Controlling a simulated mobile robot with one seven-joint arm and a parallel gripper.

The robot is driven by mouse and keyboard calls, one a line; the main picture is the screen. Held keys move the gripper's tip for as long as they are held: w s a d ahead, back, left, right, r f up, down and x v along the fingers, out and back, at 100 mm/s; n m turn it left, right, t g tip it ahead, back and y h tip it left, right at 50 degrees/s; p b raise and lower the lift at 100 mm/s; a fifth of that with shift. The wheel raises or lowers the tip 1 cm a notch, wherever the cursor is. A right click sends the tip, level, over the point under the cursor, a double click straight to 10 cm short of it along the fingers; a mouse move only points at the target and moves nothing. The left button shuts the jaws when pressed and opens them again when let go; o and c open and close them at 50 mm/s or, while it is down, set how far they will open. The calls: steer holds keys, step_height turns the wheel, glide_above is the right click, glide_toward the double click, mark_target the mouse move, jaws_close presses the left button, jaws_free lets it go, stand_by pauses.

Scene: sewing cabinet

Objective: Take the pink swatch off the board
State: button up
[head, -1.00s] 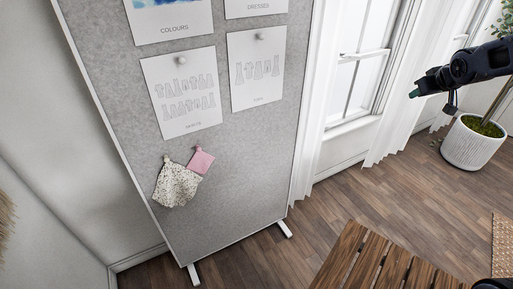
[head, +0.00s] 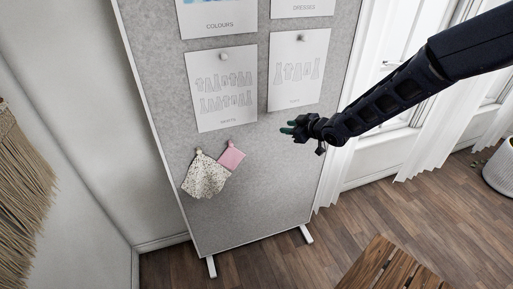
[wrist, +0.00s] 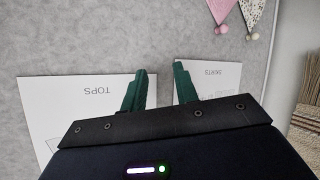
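The pink swatch (head: 231,157) hangs on the grey board (head: 262,190), pinned at its top corner. A speckled cream swatch (head: 205,177) hangs beside it at the left, their edges close together. My gripper (head: 286,128) is in front of the board, right of and slightly above the pink swatch, with nothing in it. In the wrist view its two green fingertips (wrist: 160,78) stand apart. The pink swatch (wrist: 221,10) and the speckled swatch (wrist: 257,15) show upside down at the top right of the wrist view, partly cut off.
Paper sheets (head: 222,90) and (wrist: 85,110) are pinned on the board above the swatches. A wooden slatted table (head: 385,268) stands at the lower right. A straw bundle (head: 22,195) is at the left edge. The board below the swatches is bare.

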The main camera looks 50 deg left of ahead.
mark_target(232, 145)
steer(key=s+a+f+n+g, duration=0.1)
steer(key=s+a+f+g, duration=0.15)
steer(key=s, duration=0.35)
steer(key=s+a+f+n+g, duration=0.1)
steer(key=s+a+f, duration=0.15)
steer(key=s, duration=0.35)
steer(key=shift+t+y, duration=0.25)
steer(key=shift+y, duration=0.05)
steer(key=x, duration=1)
steer(key=shift+s+a+f, duration=0.15)
steer(key=shift+f, duration=0.3)
steer(key=c, duration=0.6)
steer(key=shift+s+d, duration=0.3)
steer(key=shift+d, duration=0.45)
steer(key=shift+s+d, duration=0.3)
steer(key=shift+d, duration=0.45)
steer(key=shift+c, duration=0.2)
steer(key=s+d, duration=0.3)
steer(key=d, duration=0.6)
steer(key=shift+s, duration=0.35)
